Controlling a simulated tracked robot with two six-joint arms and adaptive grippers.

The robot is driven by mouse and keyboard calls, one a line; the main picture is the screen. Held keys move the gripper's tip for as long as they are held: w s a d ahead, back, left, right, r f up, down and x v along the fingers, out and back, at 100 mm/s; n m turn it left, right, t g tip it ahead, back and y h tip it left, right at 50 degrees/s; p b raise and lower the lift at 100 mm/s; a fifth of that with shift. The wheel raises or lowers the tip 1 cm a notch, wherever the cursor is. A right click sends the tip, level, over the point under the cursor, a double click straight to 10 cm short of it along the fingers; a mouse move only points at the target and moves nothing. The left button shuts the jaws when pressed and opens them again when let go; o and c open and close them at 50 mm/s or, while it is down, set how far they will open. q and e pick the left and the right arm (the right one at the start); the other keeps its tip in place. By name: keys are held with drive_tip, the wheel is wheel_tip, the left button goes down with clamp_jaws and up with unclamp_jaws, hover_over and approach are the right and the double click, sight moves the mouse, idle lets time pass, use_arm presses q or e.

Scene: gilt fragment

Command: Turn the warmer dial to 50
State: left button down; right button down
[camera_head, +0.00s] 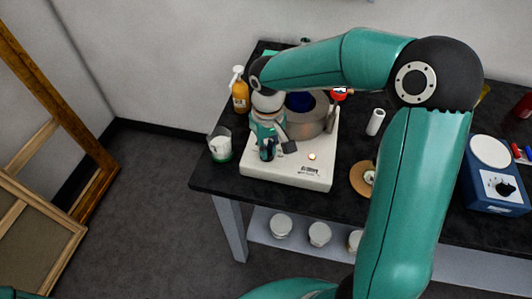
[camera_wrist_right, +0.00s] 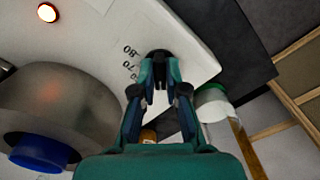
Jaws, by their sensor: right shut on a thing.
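The warmer (camera_head: 292,176) is a white box at the left end of the black table, with a metal pot (camera_head: 306,121) on it and a small lit lamp (camera_head: 312,156) on its top. My right gripper (camera_head: 267,152) reaches down to the front left of the warmer and hides the dial in the head view. In the right wrist view the black dial (camera_wrist_right: 160,56) shows beyond the fingertips, with printed numbers 80 and 70 beside it. My right gripper (camera_wrist_right: 160,80) is shut on the dial. The dial's pointer is hidden, so its setting cannot be read. My left gripper is out of view.
A glass with white contents (camera_head: 220,146) stands close left of the warmer, with an orange pump bottle (camera_head: 240,95) behind it. A white roll (camera_head: 376,122) and a blue device (camera_head: 497,189) with its own knob are to the right. Jars stand on the lower shelf.

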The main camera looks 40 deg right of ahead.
drive_tip(key=m+b, duration=0.1)
drive_tip(key=m, duration=0.2)
drive_tip(key=shift+b, duration=0.3)
drive_tip(key=shift+m+b, duration=0.4)
drive_tip(key=shift+m, duration=0.9)
drive_tip(key=c, duration=1.2)
unclamp_jaws()
drive_tip(key=shift+r, duration=0.15)
wheel_tip(320, 180, up, 12)
